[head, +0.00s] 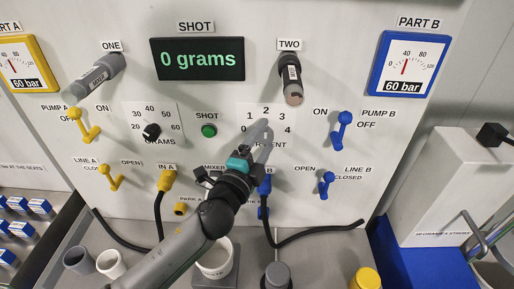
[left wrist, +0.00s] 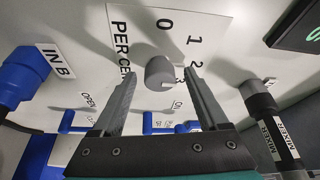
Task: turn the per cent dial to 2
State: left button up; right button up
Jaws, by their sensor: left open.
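The per cent dial is a grey round knob (left wrist: 159,72) on a white scale plate (left wrist: 192,20) with numbers around it in the left wrist view. I cannot make out clearly which number it points at. In the head view the plate shows 1, 2, 3 and 4, and my gripper mostly hides the knob. My left gripper (head: 263,137) is open in front of the plate. In the left wrist view its two fingers (left wrist: 157,84) stand on either side of the knob, with gaps that look clear. My right gripper is not in view.
The green shot button (head: 208,131) and black grams dial (head: 152,132) are left of the plate. The blue pump B lever (head: 341,128) and line B lever (head: 326,184) are to its right. Blue IN B fitting (left wrist: 18,77) and mixer (left wrist: 264,108) flank the gripper.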

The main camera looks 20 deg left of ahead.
pick_arm(q)
jog(key=s+a+f+b, duration=0.1)
jog(key=s+b, duration=0.3)
jog(key=s, duration=1.1)
jog(key=shift+a, duration=0.3)
jog(key=shift+f, duration=0.1)
